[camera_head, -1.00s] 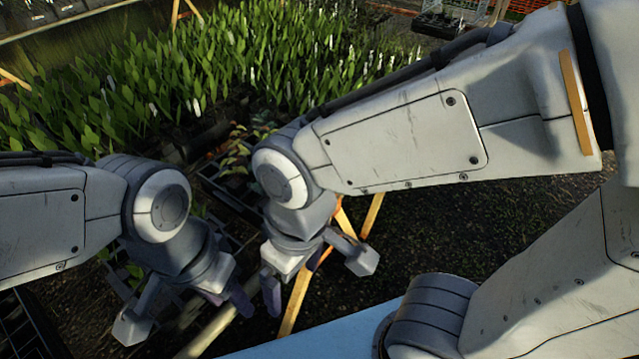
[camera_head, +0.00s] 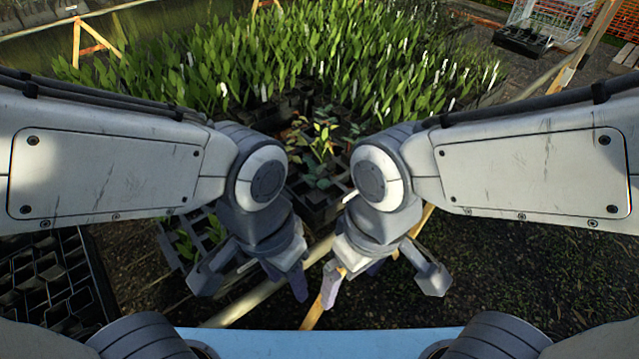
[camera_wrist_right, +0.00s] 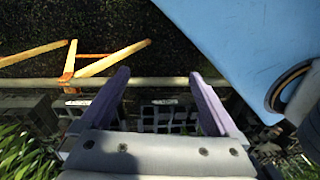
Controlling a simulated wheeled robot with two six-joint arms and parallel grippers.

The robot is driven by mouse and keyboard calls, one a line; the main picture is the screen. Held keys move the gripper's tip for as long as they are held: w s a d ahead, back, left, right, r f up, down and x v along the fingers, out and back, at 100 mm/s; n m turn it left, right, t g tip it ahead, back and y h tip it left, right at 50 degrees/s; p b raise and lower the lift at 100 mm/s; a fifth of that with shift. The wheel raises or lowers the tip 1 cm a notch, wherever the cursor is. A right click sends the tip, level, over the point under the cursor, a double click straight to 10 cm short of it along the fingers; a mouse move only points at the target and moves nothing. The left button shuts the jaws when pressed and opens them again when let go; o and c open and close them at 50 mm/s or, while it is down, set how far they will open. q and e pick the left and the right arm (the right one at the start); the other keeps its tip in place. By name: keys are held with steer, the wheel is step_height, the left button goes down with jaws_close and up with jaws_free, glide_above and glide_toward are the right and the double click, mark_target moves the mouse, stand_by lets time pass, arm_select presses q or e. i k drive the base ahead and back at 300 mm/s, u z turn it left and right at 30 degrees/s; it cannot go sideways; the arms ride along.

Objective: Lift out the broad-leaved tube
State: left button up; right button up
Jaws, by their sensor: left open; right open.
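A black cell tray (camera_head: 318,205) stands between my arms in the head view. A few small plants grow in it, some with yellow-green or reddish leaves (camera_head: 322,140) and some with darker blue-green leaves (camera_head: 325,183). I cannot tell which is the broad-leaved tube. My left gripper (camera_head: 284,274) is open and empty, pointing down in front of the tray. My right gripper (camera_head: 352,277) is open beside it, also in front of the tray. In the right wrist view, nothing is held between its purple fingers (camera_wrist_right: 158,80). My forearms hide both sides of the tray.
Dense green plants with white labels (camera_head: 250,65) fill the back. An empty black cell tray (camera_head: 50,280) lies at lower left. A pale pipe (camera_head: 245,305) and wooden strut (camera_head: 322,300) run below my grippers. A wire crate (camera_head: 550,18) stands back right. Dark ground at right is clear.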

mark_target(325, 174)
steer(key=z, duration=1.6)
steer(key=i, duration=1.15)
steer(key=u, duration=2.85)
